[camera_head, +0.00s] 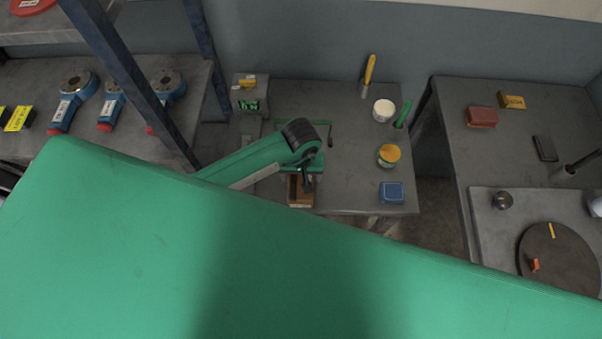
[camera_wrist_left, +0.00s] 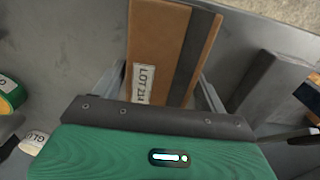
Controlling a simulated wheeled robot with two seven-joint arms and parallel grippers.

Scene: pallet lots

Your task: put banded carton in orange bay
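The banded carton (camera_head: 299,195), brown with a dark band, is near the front edge of the middle table, below my left gripper (camera_head: 306,172). In the left wrist view the carton (camera_wrist_left: 158,45) shows its dark band and a white lot label, and it lies between the two fingers of my left gripper (camera_wrist_left: 161,85). The fingers flank its sides; whether they press on it I cannot tell. My arm hides part of the carton in the head view. I see no bay that I can identify as orange. My right gripper is not in view.
The middle table also holds a blue box (camera_head: 391,193), a yellow-lidded tin (camera_head: 389,155), a white tub (camera_head: 383,110) and a grey box (camera_head: 249,95). A dark disc (camera_head: 560,262) with orange and yellow marks lies on the right table. A blue post (camera_head: 130,80) stands at left.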

